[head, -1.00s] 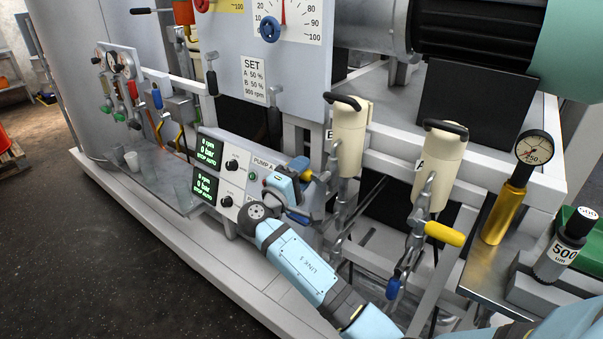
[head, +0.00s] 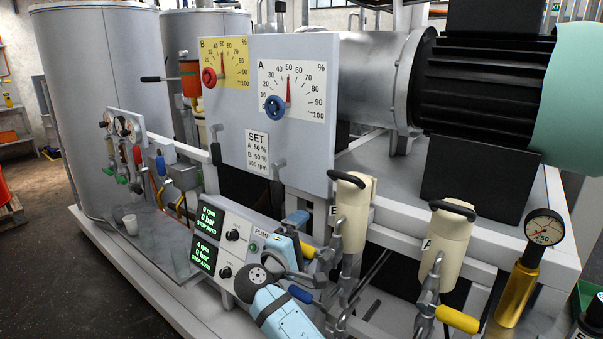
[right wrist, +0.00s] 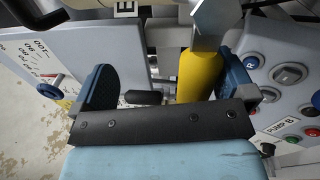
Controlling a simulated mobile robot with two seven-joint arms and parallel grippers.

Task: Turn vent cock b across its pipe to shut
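Vent cock b has a yellow handle (head: 308,251) and sits on the metal pipework below the cream canister marked B (head: 350,214). In the right wrist view the yellow handle (right wrist: 198,76) lies between my right gripper's fingers, close to the right finger, with a clear gap to the left finger. My right gripper (head: 296,232) is open around the handle; I cannot tell if the right finger touches it. The cock's body and pipe are partly hidden by the gripper in the head view. My left gripper is not in view.
Canister A (head: 440,243) with another yellow handle (head: 457,319) stands to the right. A black lever end (right wrist: 143,97) shows between the fingers.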

